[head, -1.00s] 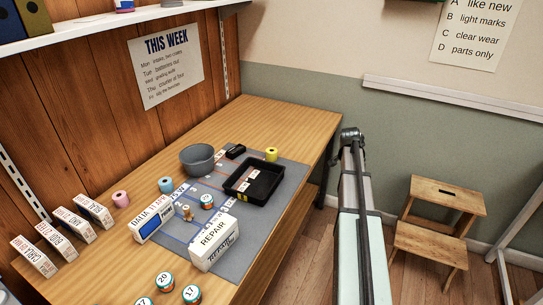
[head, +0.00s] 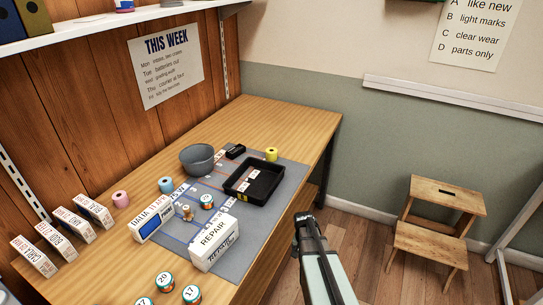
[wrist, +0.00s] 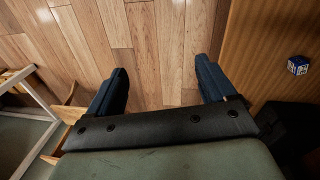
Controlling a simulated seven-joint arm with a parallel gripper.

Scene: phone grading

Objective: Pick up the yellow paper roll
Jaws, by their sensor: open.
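The yellow paper roll (head: 271,155) stands upright at the far right corner of the grey mat (head: 268,214), just behind the black tray. My gripper (wrist: 160,82) is open and empty in the wrist view, with wooden floor showing between its fingers. In the head view my arm reaches up from the bottom right, and its end is off the bench's front edge, well apart from the roll. The fingertips cannot be made out clearly in the head view. The roll does not show in the wrist view.
The black tray (head: 234,189) lies in front of the roll, with a grey bowl (head: 197,160) and a small black object (head: 235,151) to the left. A blue roll (head: 166,186), a pink roll (head: 121,199) and a REPAIR box (head: 205,257) are nearer. A wooden stool (head: 432,254) stands right.

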